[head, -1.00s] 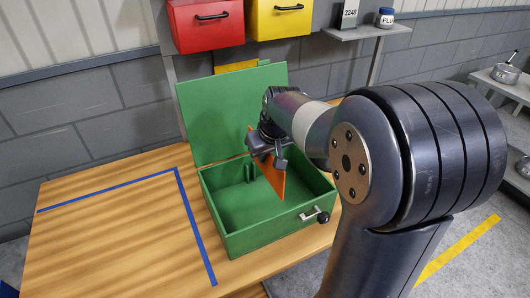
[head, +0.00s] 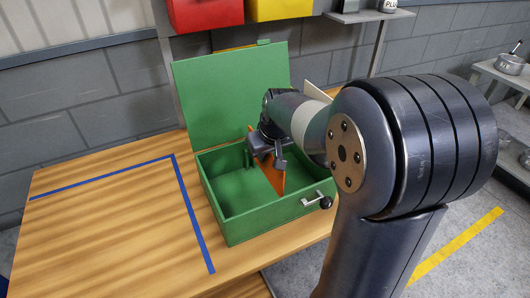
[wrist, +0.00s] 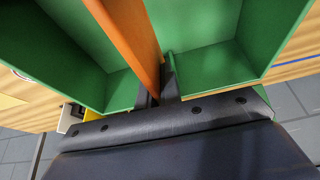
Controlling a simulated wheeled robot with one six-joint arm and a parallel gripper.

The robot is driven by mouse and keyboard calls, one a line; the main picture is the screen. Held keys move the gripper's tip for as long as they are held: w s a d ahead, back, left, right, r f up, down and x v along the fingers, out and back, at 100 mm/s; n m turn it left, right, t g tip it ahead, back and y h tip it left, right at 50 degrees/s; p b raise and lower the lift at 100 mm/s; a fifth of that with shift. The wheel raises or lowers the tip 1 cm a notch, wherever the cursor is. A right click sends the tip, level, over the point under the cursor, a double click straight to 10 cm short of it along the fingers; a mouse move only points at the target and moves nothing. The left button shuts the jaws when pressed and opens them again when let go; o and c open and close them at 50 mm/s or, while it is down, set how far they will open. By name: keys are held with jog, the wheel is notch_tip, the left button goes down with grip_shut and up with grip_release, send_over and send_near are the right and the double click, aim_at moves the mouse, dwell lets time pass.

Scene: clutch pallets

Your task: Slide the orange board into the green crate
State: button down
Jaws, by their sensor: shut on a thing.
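The green crate (head: 265,224) stands on the wooden bench with its lid (head: 232,97) open and leaning back. A small upright green rib (head: 247,156) shows inside at the back. My gripper (head: 268,154) is shut on the orange board (head: 273,178) over the crate. The board is on edge, its lower part inside the crate's opening. In the wrist view the board (wrist: 132,38) runs between my fingers (wrist: 159,88), with crate interior (wrist: 205,65) on both sides. The board's bottom edge is hidden, so I cannot tell whether it touches the floor or sits in a slot.
A latch with a dark knob (head: 319,201) sticks out from the crate's front. Blue tape (head: 192,215) marks a bare bench area (head: 110,225) to the left. Red (head: 205,12) and yellow (head: 280,8) bins hang behind. A pale panel (head: 321,92) stands behind the crate at right.

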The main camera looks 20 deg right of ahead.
aim_at(272, 156)
jog(key=shift+f+b, duration=2.4)
jog(key=shift+f, duration=0.9)
jog(key=c, duration=1.5)
grip_release()
jog(key=v, duration=1)
jog(key=shift+s+r, duration=0.1)
jog(key=shift+r, duration=0.3)
jog(key=shift+f, duration=0.1)
